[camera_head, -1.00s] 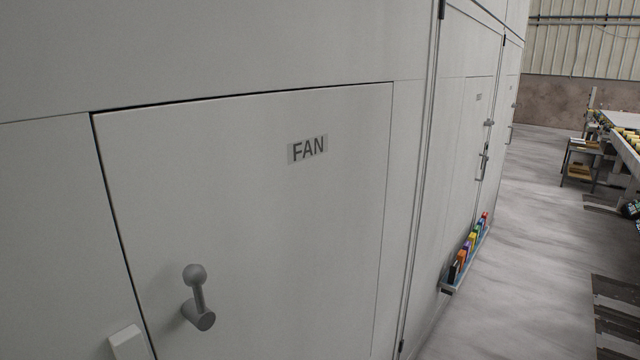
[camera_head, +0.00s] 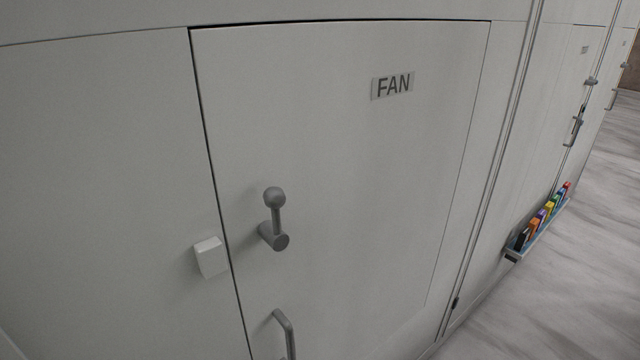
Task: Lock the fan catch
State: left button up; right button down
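The fan catch (camera_head: 276,219) is a grey lever with a round knob on a short round hub. It sits on the left part of the pale door marked FAN (camera_head: 392,86), and its knob end points up. A small white block (camera_head: 210,257) is fixed on the panel just left of the door's edge, left of and a little below the hub. A grey door handle (camera_head: 286,332) is below the catch and is cut off by the bottom of the view. The door looks flush with the panel around it. Neither gripper is in view.
A shelf (camera_head: 538,237) with several coloured items sticks out low on the cabinet wall at right. Farther along are more doors with handles (camera_head: 574,131). The grey floor (camera_head: 560,290) at lower right is clear.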

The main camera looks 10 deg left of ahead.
aim_at(271, 231)
jog(key=l+u, duration=0.3)
jog(key=u, duration=0.15)
jog(key=l+u, duration=0.25)
jog(key=u, duration=0.2)
jog(key=k+l, duration=0.15)
jog(key=l, duration=0.25)
jog(key=k+l+u, duration=0.15)
jog(key=l, duration=0.2)
jog(key=k+l, duration=0.1)
jog(key=l, duration=0.3)
jog(key=k+l+u, duration=0.15)
jog(key=l, duration=0.2)
